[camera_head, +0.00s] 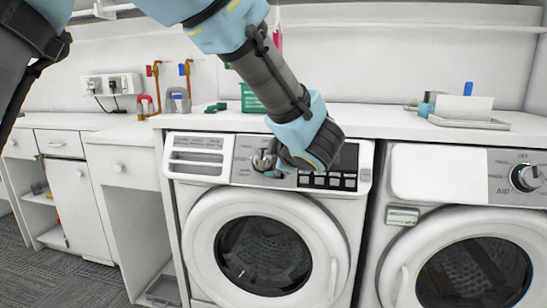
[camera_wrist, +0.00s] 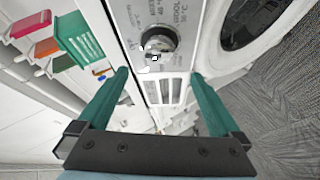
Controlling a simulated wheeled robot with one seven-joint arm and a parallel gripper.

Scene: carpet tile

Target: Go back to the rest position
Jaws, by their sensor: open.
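My gripper (camera_head: 272,168) is in front of the control panel of the left washing machine (camera_head: 185,195), near its round silver dial (camera_head: 261,160). In the wrist view my gripper (camera_wrist: 160,78) has its two green fingers spread wide with nothing held between them. The dial (camera_wrist: 158,42) lies beyond the fingertips there, and I see a gap in the picture between it and both fingers. In the head view my wrist and gripper hide part of the panel beside the dial.
A second machine (camera_head: 408,175) stands at the right. The white counter (camera_head: 385,122) above holds a green basket (camera_head: 250,98) and a white tray (camera_head: 468,122). White cabinets (camera_head: 120,165) stand at the left. Grey carpet (camera_head: 30,285) shows at the lower left.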

